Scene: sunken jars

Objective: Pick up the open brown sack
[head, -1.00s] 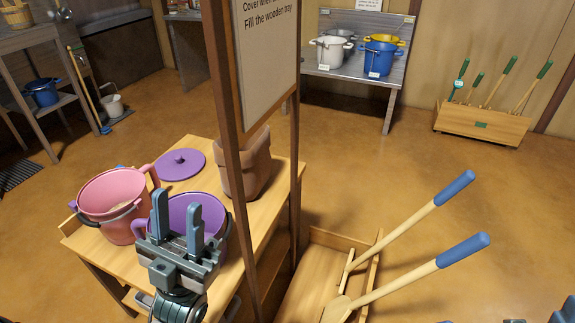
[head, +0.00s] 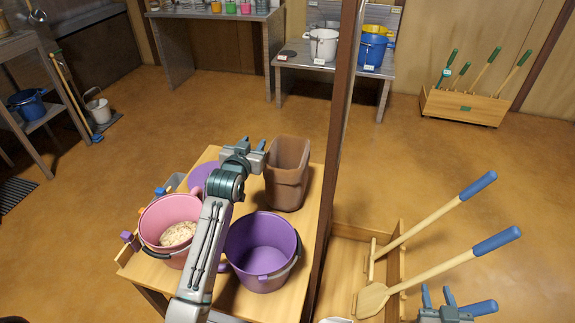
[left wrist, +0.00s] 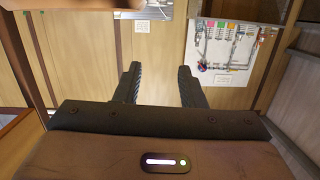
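The open brown sack (head: 287,177) stands upright on the wooden table (head: 318,190), its mouth facing up. My left gripper (head: 252,147) is just left of the sack's upper rim in the head view, close to it; I cannot tell whether they touch. Its two fingers are apart, and in the left wrist view the open fingers (left wrist: 159,86) have nothing between them. I cannot make out the sack in that view. My right gripper (head: 438,299) is low at the right, its fingers apart, near the blue-handled tools.
On the table are a pink bucket (head: 159,213) holding pale grain, a purple bucket (head: 235,243) and a purple lid (head: 200,172) partly behind my left arm. A dark post (head: 338,130) rises right of the sack. A wooden tray (head: 335,262) with blue-handled tools is at the right.

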